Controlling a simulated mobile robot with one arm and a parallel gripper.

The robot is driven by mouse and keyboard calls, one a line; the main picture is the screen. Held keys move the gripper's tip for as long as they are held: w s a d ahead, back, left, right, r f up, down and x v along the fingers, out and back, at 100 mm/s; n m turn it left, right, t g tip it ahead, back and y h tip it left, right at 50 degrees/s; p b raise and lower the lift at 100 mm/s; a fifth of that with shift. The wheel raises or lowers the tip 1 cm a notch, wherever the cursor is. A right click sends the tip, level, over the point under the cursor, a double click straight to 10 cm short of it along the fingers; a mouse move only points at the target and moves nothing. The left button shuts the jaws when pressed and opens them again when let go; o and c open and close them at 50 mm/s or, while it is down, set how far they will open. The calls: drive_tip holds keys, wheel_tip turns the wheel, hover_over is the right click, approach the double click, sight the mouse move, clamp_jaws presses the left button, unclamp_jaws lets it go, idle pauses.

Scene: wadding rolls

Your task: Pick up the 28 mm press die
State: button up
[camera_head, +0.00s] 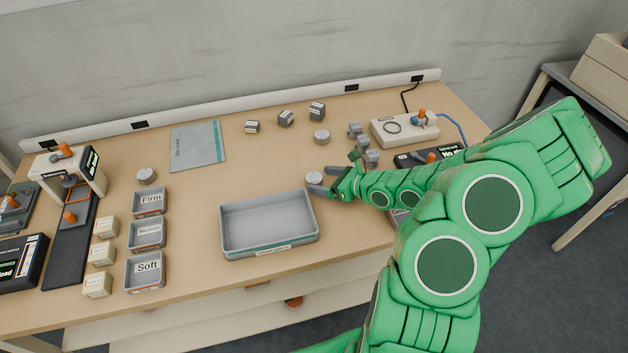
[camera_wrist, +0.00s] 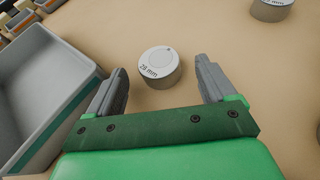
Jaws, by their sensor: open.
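The 28 mm press die (camera_wrist: 160,66) is a short grey cylinder with "28 mm" on its pale top. It stands upright on the table, just ahead of and between my fingertips in the wrist view. In the head view the die (camera_head: 314,178) stands right of the grey tray. My gripper (camera_head: 326,180) is open and empty beside it, with its fingers low over the table. I cannot tell whether either finger touches the die.
The grey tray (camera_head: 227,222) is close on the left of my gripper; its wall (camera_wrist: 75,115) shows in the wrist view. Another round die (camera_head: 321,136) stands farther back, and a third (camera_head: 147,175) at left. Small grey blocks (camera_head: 369,158) stand behind my gripper.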

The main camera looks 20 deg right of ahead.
sight(314, 180)
drive_tip(key=shift+x, duration=1.2)
drive_tip(key=c, duration=1.4)
